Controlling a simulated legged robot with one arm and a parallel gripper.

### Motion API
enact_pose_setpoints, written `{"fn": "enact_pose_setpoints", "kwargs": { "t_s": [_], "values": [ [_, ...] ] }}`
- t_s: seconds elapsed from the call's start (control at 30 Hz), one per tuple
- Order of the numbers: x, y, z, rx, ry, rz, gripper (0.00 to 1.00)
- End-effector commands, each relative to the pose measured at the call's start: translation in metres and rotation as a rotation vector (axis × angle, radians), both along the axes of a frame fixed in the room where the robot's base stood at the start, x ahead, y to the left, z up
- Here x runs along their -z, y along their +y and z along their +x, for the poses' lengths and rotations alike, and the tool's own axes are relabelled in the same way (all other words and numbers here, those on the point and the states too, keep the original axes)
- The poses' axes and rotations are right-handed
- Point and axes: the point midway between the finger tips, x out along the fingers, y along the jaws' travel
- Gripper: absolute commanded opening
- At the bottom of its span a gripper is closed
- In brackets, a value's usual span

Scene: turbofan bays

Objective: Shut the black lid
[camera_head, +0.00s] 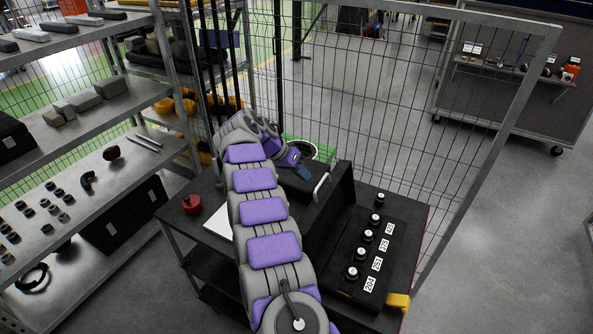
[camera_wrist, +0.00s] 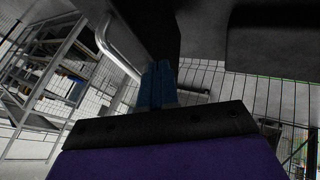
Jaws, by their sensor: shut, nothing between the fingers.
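The black lid (camera_head: 331,206) stands raised on the cart, beside the black tray with the round-topped parts. A pale bar handle (camera_head: 321,187) is on its left side. My gripper (camera_head: 303,172), with blue fingers, is shut and empty just left of the handle. In the wrist view the blue fingers (camera_wrist: 156,84) are together, below a dark panel (camera_wrist: 150,25) that looks like part of the lid. I cannot tell whether anything touches. My arm hides part of the cart top.
The tray (camera_head: 345,282) holds several round-topped parts beside number labels. A yellow block (camera_head: 398,302) sits at its front corner. A red item (camera_head: 191,204) and a white sheet (camera_head: 220,220) lie at left. Wire fencing (camera_head: 400,130) stands behind; shelves (camera_head: 95,185) stand left.

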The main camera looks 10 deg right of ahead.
Motion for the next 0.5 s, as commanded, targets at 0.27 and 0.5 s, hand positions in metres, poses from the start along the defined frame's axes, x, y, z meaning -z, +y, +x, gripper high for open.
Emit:
{"fn": "enact_pose_setpoints", "kwargs": {
  "t_s": [0.27, 0.5],
  "values": [
    [-0.001, -0.018, -0.011, -0.001, 0.001, 0.007, 0.00],
    [0.000, -0.023, -0.016, -0.001, 0.002, 0.005, 0.00]
  ]
}}
